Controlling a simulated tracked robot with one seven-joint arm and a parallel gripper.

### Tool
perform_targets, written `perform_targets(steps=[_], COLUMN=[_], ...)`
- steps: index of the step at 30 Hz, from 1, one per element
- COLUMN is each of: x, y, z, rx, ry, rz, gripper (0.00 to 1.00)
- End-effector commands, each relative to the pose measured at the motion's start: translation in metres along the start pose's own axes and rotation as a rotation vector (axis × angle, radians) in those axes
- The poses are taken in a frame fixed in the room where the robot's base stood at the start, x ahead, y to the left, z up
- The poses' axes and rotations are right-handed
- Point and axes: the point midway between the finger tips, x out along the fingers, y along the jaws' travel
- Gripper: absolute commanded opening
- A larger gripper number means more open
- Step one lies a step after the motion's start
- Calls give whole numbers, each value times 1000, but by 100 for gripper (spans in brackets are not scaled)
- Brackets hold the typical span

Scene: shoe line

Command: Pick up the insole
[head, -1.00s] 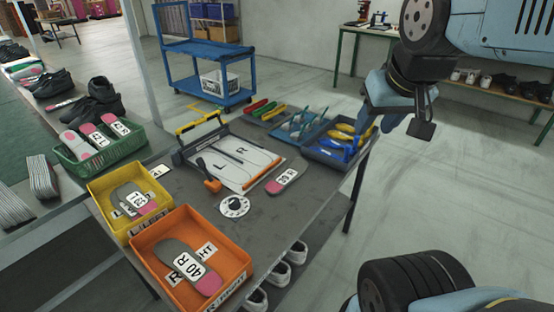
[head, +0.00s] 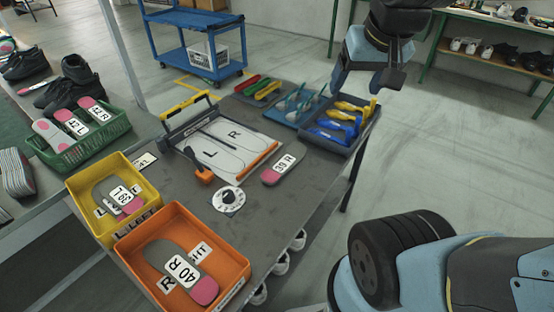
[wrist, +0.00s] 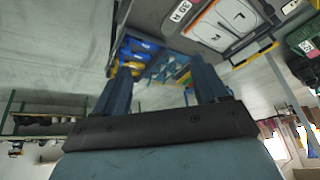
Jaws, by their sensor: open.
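A grey insole with a pink heel and a "39 R" label (head: 284,170) lies flat on the dark table, right of the white sizing board. Its label end shows at the top of the wrist view (wrist: 180,11). My gripper (head: 342,82) is in the air beyond the table's far right corner, apart from the insole. In the wrist view its two blue fingers (wrist: 162,75) are spread with nothing between them. Other insoles lie in bins: "40 R" (head: 180,268) in the orange bin, "39 L" (head: 118,194) in the yellow bin, and two in the green basket.
The orange bin (head: 232,262), yellow bin (head: 88,222) and green basket (head: 112,130) stand at the left. The sizing board (head: 215,160) and a round dial (head: 229,199) flank the insole.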

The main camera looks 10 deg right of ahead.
Motion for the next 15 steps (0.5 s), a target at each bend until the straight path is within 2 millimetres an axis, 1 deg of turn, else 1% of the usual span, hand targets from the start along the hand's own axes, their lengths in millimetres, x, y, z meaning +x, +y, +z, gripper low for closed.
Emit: perform_targets(steps=[1,7,11,15], x=[10,50,80,114], y=[-4,-19,-31,-44], z=[-8,-36,-52,-65], rx=[23,145,224,307], ry=[-25,-106,-158,-212], rz=[-5,-15,-9,6], gripper=[78,97,97,97])
